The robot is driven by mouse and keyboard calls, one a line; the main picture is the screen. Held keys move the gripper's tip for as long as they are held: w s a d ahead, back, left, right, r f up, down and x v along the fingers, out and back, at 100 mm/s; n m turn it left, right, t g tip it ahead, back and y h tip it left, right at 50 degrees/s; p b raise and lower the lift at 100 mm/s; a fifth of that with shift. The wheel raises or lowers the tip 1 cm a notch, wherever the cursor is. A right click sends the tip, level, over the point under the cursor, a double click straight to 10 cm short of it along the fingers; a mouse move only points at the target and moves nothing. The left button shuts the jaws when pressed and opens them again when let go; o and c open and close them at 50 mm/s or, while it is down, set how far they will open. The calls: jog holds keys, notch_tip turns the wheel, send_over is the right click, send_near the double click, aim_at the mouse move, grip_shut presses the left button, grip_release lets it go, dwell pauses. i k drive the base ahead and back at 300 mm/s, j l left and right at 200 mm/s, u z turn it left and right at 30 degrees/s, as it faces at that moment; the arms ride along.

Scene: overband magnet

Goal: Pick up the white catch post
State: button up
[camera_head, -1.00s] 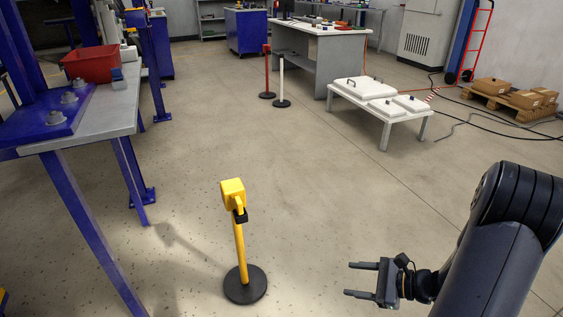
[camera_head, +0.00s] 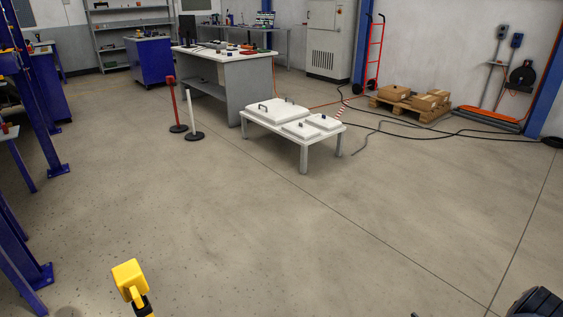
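The white catch post (camera_head: 191,115) stands upright on a round black base on the floor, in the upper left part of the head view. It is just right of a red post (camera_head: 175,104) of similar shape, and left of the grey desk. My gripper is out of the picture; only a dark piece of my arm shows at the bottom right corner. The white post stands well away from me across open floor.
Blue steel frames (camera_head: 45,100) line the left side. A low white table (camera_head: 296,134) with lidded white boxes and a grey desk (camera_head: 225,70) stand right of the white post. The floor between is clear.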

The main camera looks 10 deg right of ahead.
aim_at(195, 135)
jog(key=i+l, duration=0.25)
jog(key=i, duration=0.25)
jog(key=i+l+z, duration=0.15)
jog(key=i, duration=0.4)
jog(key=i+l, duration=0.3)
jog(key=i, duration=0.2)
jog(key=i+j+u, duration=0.15)
jog(key=i+u, duration=0.2)
jog(key=i, duration=0.2)
jog(key=i+u, duration=0.35)
jog(key=i, duration=0.25)
jog(key=i+l+u, duration=0.15)
jog(key=i+u, duration=0.2)
jog(key=i, duration=0.2)
jog(key=i+j, duration=0.1)
jog(key=i, duration=2.95)
jog(key=i+j, duration=0.15)
jog(key=i, duration=1.35)
jog(key=l+z, duration=0.05)
jog(key=l, duration=0.05)
